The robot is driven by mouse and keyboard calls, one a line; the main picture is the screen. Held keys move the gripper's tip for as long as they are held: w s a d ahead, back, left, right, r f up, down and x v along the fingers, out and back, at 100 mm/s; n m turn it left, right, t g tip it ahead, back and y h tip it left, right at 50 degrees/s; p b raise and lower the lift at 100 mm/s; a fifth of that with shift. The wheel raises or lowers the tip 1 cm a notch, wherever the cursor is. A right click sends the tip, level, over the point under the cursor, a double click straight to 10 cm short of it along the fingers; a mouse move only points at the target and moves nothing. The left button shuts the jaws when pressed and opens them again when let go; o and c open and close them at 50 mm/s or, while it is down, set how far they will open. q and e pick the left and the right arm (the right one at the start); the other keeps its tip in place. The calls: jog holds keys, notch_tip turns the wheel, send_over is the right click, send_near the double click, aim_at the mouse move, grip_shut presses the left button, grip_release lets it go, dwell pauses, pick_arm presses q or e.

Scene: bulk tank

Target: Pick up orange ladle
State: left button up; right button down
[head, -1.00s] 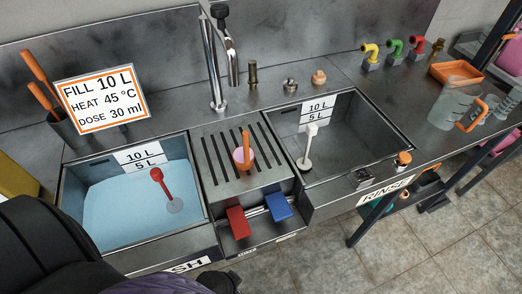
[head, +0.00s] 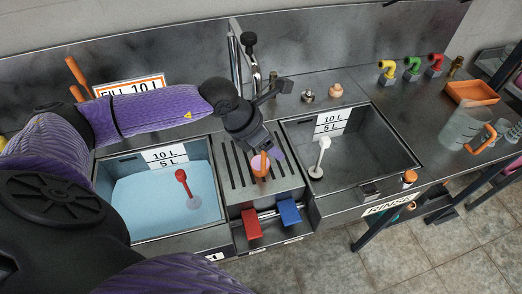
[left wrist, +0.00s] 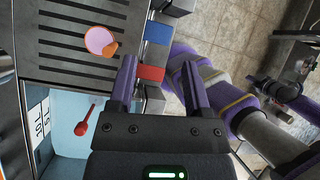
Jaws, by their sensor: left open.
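The orange ladle (head: 261,167) stands on the slatted drainboard between the two basins.
A blue-filled basin (head: 133,226) with a red stirrer (head: 182,177) is left, and a grey basin (head: 403,147) with a white stirrer (head: 323,146) is right. Red (head: 251,226) and blue (head: 289,212) blocks sit in front of the drainboard. A tall tap (head: 235,50) stands behind.

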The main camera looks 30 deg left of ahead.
pick_arm(q)
jog(key=a+f+y, duration=0.1)
jog(key=a+y, duration=0.2)
jog(key=a, duration=0.2)
jog(key=b+x, duration=0.1)
jog(key=x, duration=0.8)
jog(key=shift+w, duration=0.1)
jog(key=shift+c, duration=0.3)
grip_shut()
